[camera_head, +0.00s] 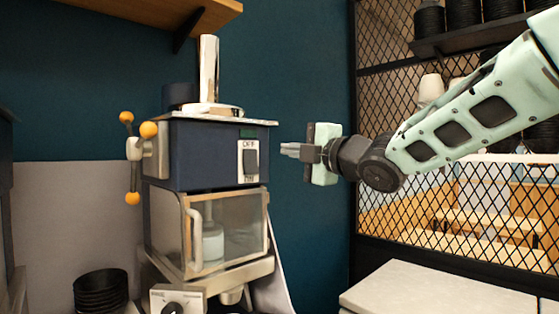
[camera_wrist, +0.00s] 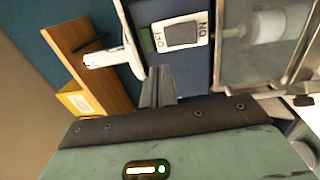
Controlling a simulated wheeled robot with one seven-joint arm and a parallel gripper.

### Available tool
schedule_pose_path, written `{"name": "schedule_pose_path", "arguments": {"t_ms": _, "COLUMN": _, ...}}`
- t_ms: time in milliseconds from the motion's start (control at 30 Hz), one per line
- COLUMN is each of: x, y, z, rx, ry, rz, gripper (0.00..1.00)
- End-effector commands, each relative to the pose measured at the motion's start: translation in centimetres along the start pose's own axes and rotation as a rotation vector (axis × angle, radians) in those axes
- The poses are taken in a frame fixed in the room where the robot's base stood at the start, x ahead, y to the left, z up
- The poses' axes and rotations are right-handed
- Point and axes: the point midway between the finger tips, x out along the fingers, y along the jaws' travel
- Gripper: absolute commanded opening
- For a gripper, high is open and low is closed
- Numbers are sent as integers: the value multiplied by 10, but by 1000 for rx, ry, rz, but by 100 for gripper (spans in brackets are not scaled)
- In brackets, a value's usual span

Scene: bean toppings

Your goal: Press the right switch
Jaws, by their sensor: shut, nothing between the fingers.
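The switch (camera_head: 251,161) is a dark rocker on a white plate marked OFF above and ON below, on the right part of the blue machine's front (camera_head: 205,155). In the wrist view the switch (camera_wrist: 181,33) appears turned sideways, with OFF at the left and ON at the right. My gripper (camera_head: 284,149) is shut and empty, to the right of the switch at about its height, with a gap showing between them in the head view. In the wrist view my gripper's fingertips (camera_wrist: 158,70) are together, just below the switch plate.
Below the switch is a glass-fronted compartment (camera_head: 232,227) with a light handle. A lever with orange knobs (camera_head: 148,130) is on the machine's left. A round dial (camera_head: 173,308) is lower down. A wooden shelf (camera_head: 150,14) hangs above. A pale counter (camera_head: 430,293) is at right.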

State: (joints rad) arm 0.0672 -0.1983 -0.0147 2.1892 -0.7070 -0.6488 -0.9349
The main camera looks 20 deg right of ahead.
Motion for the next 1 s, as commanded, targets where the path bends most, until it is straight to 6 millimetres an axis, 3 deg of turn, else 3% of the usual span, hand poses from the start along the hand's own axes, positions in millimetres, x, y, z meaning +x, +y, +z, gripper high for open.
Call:
{"name": "schedule_pose_path", "arguments": {"t_ms": 233, "x": -21, "y": 5, "z": 0, "rx": 1, "ry": 1, "rz": 1, "gripper": 0}}
{"name": "schedule_pose_path", "arguments": {"t_ms": 800, "x": -22, "y": 5, "z": 0, "rx": 3, "ry": 0, "rz": -2, "gripper": 0}}
{"name": "schedule_pose_path", "arguments": {"t_ms": 900, "x": -19, "y": -11, "z": -7, "rx": 58, "ry": -8, "rz": -40, "gripper": 0}}
{"name": "schedule_pose_path", "arguments": {"t_ms": 1000, "x": -14, "y": -50, "z": -25, "rx": 201, "ry": -41, "rz": -146, "gripper": 0}}
